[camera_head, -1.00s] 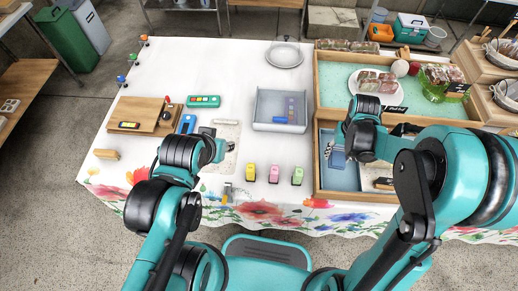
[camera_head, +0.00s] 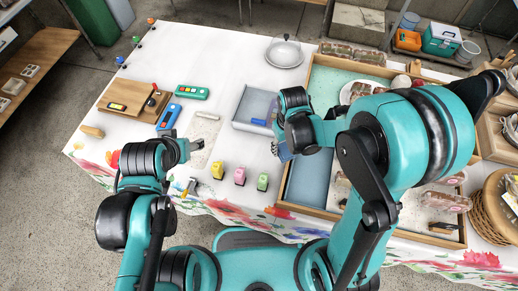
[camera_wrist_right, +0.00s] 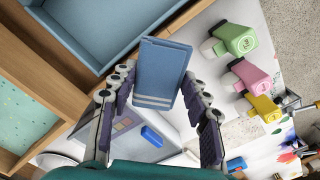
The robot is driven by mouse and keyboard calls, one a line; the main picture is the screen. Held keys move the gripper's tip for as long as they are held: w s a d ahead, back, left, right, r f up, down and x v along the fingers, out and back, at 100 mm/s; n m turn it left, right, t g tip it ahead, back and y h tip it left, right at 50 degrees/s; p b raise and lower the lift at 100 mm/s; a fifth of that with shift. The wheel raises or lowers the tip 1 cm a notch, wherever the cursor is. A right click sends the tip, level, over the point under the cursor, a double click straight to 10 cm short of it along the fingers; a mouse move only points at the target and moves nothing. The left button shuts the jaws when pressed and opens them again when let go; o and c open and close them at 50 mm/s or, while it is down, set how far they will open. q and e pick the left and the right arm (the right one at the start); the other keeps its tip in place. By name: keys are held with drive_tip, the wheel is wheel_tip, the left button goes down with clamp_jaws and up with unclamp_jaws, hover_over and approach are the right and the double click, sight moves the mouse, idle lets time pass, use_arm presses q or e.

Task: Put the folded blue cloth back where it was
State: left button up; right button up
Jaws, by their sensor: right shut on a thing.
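The folded blue cloth (camera_wrist_right: 162,75) has two pale stripes near one end. My right gripper (camera_wrist_right: 158,92) is shut on it, with a finger on each side in the right wrist view. In the head view only part of the cloth (camera_head: 284,152) shows below my right gripper (camera_head: 277,148). It is between the grey-blue bin and the blue-floored compartment (camera_head: 309,180) of the wooden tray. That compartment looks bare where it shows. My left gripper (camera_head: 193,147) is over the table's left half near a pale mat; its fingers are too small to judge.
The grey-blue bin (camera_head: 243,122) holds a blue block (camera_wrist_right: 152,136). A metal plate (camera_head: 284,54) lies at the back.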

drive_tip(key=a+f+n, duration=0.1)
drive_tip(key=a, duration=0.2)
drive_tip(key=b, duration=0.4)
hover_over(252, 153)
wheel_tip(252, 153, down, 6)
drive_tip(key=shift+f, duration=0.1)
drive_tip(key=shift+f+b, duration=0.9)
drive_tip(key=shift+f, duration=1)
drive_tip(key=shift+f, duration=0.15)
drive_tip(key=o, duration=1.3)
